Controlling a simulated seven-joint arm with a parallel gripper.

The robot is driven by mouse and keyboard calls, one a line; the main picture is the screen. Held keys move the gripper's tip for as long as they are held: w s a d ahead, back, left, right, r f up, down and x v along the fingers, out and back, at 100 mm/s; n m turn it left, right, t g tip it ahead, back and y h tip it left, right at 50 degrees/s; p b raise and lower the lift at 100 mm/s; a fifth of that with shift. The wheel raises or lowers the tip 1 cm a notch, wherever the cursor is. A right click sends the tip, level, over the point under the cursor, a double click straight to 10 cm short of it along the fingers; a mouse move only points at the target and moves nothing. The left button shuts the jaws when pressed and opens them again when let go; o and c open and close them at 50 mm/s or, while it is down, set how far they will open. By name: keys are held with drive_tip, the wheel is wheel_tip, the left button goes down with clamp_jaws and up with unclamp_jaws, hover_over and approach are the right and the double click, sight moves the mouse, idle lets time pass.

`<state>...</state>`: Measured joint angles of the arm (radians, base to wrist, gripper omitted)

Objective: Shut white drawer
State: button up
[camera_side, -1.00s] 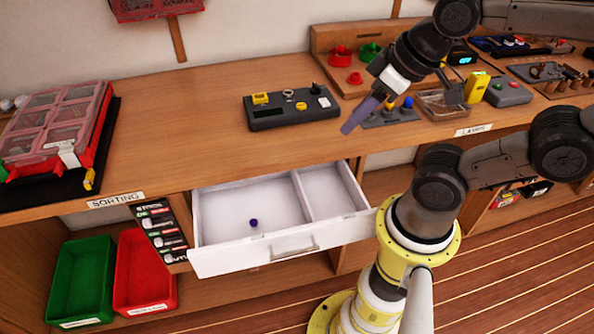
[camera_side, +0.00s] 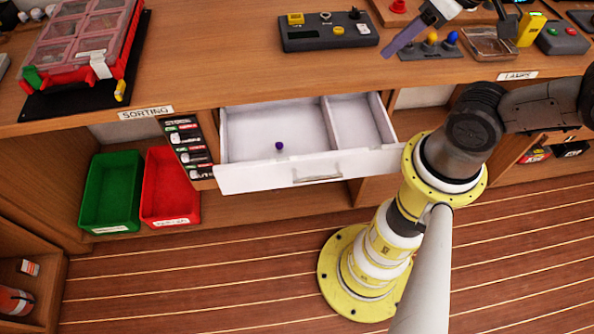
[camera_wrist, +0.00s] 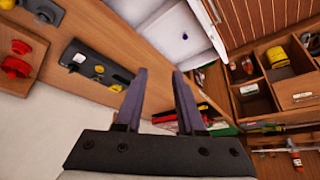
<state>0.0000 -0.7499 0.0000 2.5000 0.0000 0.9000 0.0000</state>
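The white drawer (camera_side: 300,174) stands pulled out from under the wooden bench in the side view, with its handle (camera_side: 318,179) on the front. A divider splits it into a larger left compartment and a smaller right one. A small purple object (camera_side: 279,146) lies in the left compartment. My gripper (camera_side: 388,53) is above the bench top, behind and above the drawer, apart from it. In the wrist view my gripper (camera_wrist: 160,72) has its two purple-grey fingers spread with nothing between them. The drawer (camera_wrist: 165,14) shows in part at the top there.
A dark control panel (camera_side: 328,40) lies on the bench left of my gripper, and a button box (camera_side: 430,50) is close on its right. Green (camera_side: 110,190) and red (camera_side: 170,185) bins stand lower left of the drawer.

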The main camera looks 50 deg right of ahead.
drive_tip(key=c, duration=0.5)
drive_tip(key=shift+n, duration=0.4)
clamp_jaws()
drive_tip(key=w+r+n+h, duration=0.1)
drive_tip(key=w+r+n, duration=0.3)
drive_tip(key=w+n, duration=0.55)
drive_tip(key=n+g+h, duration=0.2)
drive_tip(key=n, duration=1.3)
hover_over(231, 187)
drive_tip(key=s+a, duration=0.3)
wheel_tip(231, 187, down, 19)
drive_tip(key=s+a+f+n, duration=0.2)
drive_tip(key=s+a+f, duration=0.2)
drive_tip(key=s+f, duration=0.1)
drive_tip(key=shift+w+d+f, duration=0.95)
drive_tip(key=shift+w+f, duration=0.05)
drive_tip(key=shift+f, duration=0.55)
drive_tip(key=shift+w+d+f, duration=0.95)
drive_tip(key=shift+d+f, duration=0.05)
drive_tip(key=shift+f, duration=0.55)
drive_tip(key=shift+w+d+f, duration=0.95)
drive_tip(key=shift+w+f, duration=0.05)
drive_tip(key=shift+f, duration=0.55)
